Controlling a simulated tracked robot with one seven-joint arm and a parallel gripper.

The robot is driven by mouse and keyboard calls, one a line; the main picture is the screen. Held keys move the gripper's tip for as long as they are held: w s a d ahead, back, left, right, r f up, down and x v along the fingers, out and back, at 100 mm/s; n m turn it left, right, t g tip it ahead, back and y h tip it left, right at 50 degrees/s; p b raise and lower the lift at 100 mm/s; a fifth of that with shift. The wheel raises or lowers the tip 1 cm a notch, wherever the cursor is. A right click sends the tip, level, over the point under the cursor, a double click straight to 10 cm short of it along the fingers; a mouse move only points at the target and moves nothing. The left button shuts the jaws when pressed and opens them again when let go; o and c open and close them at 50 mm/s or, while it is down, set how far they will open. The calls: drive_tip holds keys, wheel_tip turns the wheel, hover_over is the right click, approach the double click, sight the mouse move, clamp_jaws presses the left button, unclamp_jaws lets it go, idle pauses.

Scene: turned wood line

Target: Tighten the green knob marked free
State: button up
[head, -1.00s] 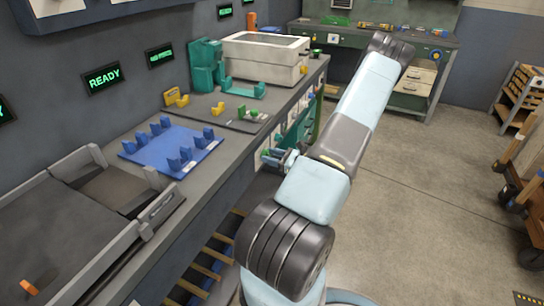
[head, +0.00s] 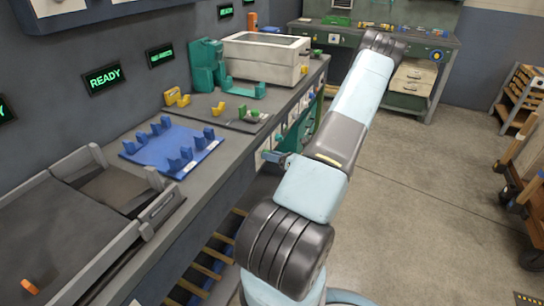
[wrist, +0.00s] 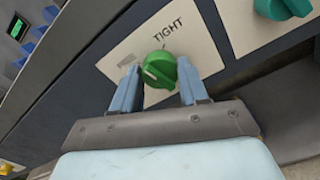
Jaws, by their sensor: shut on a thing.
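The green knob (wrist: 160,69) sits on a pale plate (wrist: 122,48) in the wrist view. The word TIGHT is printed above it, with a small tick; a grey mark to its left is too faint to read. My gripper (wrist: 158,75) is shut on the knob, one blue finger on each side. In the head view my gripper (head: 272,157) is at the bench's front face, and the knob is hidden there.
A teal knob (wrist: 283,8) on another pale plate is at the upper right of the wrist view. In the head view, a blue fixture (head: 170,150) and a white box (head: 262,60) stand on the bench. Open floor (head: 420,200) lies to the right.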

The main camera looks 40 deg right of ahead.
drive_tip(key=m, duration=1.1)
drive_tip(key=shift+d+f, duration=0.1)
drive_tip(key=shift+d, duration=0.2)
drive_tip(key=shift+m, duration=0.4)
drive_tip(key=o, duration=0.8)
drive_tip(key=shift+f, duration=0.1)
drive_tip(key=shift+o, duration=1.3)
drive_tip(key=shift+a, duration=0.15)
drive_tip(key=v, duration=1.3)
drive_tip(key=shift+s, duration=0.35)
